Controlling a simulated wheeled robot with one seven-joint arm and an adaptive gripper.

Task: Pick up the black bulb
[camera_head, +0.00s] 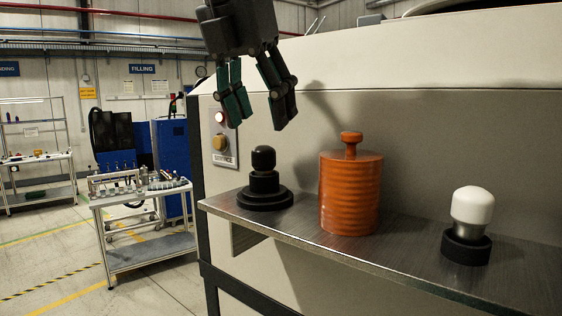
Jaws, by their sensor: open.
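The black bulb (264,182) is a black rounded knob over stepped black discs. It stands upright near the left end of the metal shelf (410,250). My gripper (262,120) hangs above it, pointing down, with its fingers spread apart and nothing between them. In the picture there is a clear gap between the fingertips and the top of the bulb. How far the gripper is in front of or behind the bulb is hard to tell from this one view.
An orange ribbed drum (350,195) with a knob stands right of the bulb. A white-topped bulb on a black base (470,225) stands farther right. A panel with buttons (221,138) is on the machine wall behind. A cart (145,205) stands at left.

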